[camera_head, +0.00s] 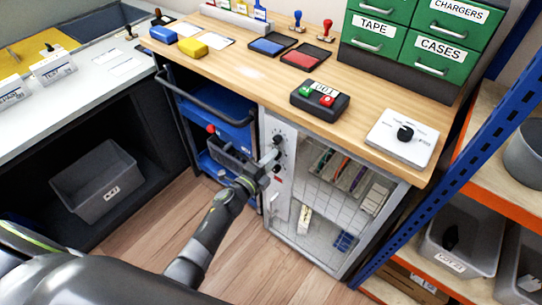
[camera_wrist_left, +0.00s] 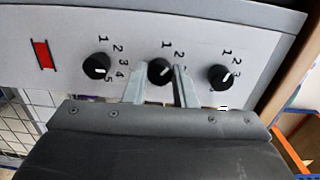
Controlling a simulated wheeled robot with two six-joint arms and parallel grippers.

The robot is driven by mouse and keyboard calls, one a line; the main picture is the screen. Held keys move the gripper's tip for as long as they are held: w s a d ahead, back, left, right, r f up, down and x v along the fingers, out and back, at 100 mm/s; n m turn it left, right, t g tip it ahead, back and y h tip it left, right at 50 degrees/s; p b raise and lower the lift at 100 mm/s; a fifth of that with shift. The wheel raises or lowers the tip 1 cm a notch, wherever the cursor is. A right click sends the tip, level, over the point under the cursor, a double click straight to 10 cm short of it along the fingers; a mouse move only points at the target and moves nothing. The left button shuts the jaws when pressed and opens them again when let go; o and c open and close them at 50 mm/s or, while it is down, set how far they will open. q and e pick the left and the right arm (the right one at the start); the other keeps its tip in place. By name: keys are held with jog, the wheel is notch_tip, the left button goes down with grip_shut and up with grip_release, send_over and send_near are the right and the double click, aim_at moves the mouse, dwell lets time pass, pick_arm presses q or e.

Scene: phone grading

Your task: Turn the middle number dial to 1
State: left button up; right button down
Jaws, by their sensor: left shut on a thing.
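A light panel (camera_wrist_left: 200,50) carries three black number dials in a row in the left wrist view. The middle dial (camera_wrist_left: 160,66) sits between my left gripper's (camera_wrist_left: 161,74) two fingers, which are shut on it. Its numbers 1 and 2 show above it; the lower numbers are hidden by the fingers, and I cannot tell which one its mark points at. The left dial (camera_wrist_left: 97,66) has its white mark near 5. The right dial (camera_wrist_left: 221,76) has its mark towards 3. In the head view my left gripper (camera_head: 276,154) is at the cabinet's panel. My right gripper is not in view.
A red indicator (camera_wrist_left: 43,55) is on the panel. The wire-fronted cabinet (camera_head: 300,258) stands under a wooden worktop (camera_head: 243,75). A blue cart (camera_head: 222,128) is just left of the panel. Orange-and-blue shelving (camera_head: 432,148) stands at the right.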

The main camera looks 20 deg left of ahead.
pick_arm(q)
jog(key=shift+n+p, duration=1.25)
jog(key=shift+n, duration=1.15)
jog(key=shift+f, duration=0.1)
jog(key=o, duration=1)
jog(key=shift+s, duration=0.1)
jog(key=v, duration=1.7)
jog(key=shift+a+p, duration=0.2)
jog(key=shift+p, duration=0.25)
